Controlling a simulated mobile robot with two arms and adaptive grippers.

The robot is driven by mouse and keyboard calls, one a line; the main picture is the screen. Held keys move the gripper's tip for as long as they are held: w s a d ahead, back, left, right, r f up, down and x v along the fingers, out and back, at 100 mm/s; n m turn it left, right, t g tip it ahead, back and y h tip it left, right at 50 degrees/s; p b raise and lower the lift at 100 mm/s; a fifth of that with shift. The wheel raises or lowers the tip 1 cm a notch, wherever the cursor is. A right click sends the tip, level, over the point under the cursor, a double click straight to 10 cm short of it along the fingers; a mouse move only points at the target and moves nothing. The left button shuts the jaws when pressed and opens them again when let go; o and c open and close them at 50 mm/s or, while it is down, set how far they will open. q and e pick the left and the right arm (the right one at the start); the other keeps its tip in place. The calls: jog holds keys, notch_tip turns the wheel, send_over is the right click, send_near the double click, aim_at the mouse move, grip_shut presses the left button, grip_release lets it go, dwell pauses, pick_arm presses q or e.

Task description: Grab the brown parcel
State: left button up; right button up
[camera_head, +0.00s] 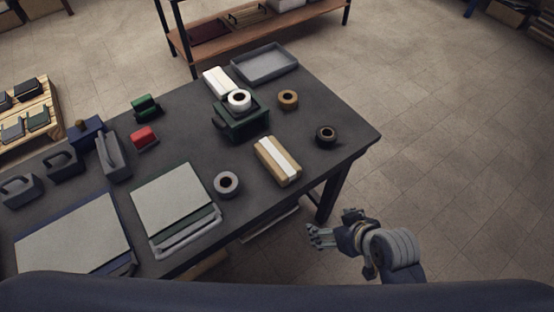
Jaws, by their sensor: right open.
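The brown parcel (269,165) lies on the dark table (185,145) near its right front edge, a tan box with a pale band along its top. My right gripper (316,236) is open and empty. It is in front of the table's near edge, in the picture below and to the right of the parcel, and apart from it. My left gripper is not in view.
A grey tape roll (226,184) is left of the parcel and a black roll (326,136) to its right. A dark green box (241,124) with a white roll (239,99) stands behind. Papers (171,199) lie at left. The floor at right is clear.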

aim_at(280, 160)
jog(key=w+a+r+n+t+y, duration=0.1)
jog(key=w+a, duration=0.2)
jog(key=w, duration=0.1)
jog(key=w+a+r+t+y, duration=0.2)
jog(key=w, duration=0.1)
jog(key=w+a+r+n+t+y, duration=0.1)
jog(key=w+a+t, duration=0.1)
jog(key=w+a, duration=0.1)
jog(key=shift+w+a+r+n, duration=0.15)
jog(key=shift+w+a, duration=0.05)
jog(key=shift+w, duration=0.25)
jog(key=shift+w+a+r+n, duration=0.15)
jog(key=shift+w, duration=0.25)
jog(key=shift+w+a, duration=0.15)
jog(key=shift+w, duration=0.2)
jog(key=shift+y, duration=0.3)
jog(key=x, duration=0.5)
jog(key=shift+d+f+p+x, duration=0.15)
jog(key=shift+p+x, duration=0.2)
jog(key=shift+x, duration=0.95)
jog(key=shift+d+f+p+x, duration=0.1)
jog(key=shift+p+x, duration=0.2)
jog(key=shift+x, duration=1)
jog(key=c, duration=1.4)
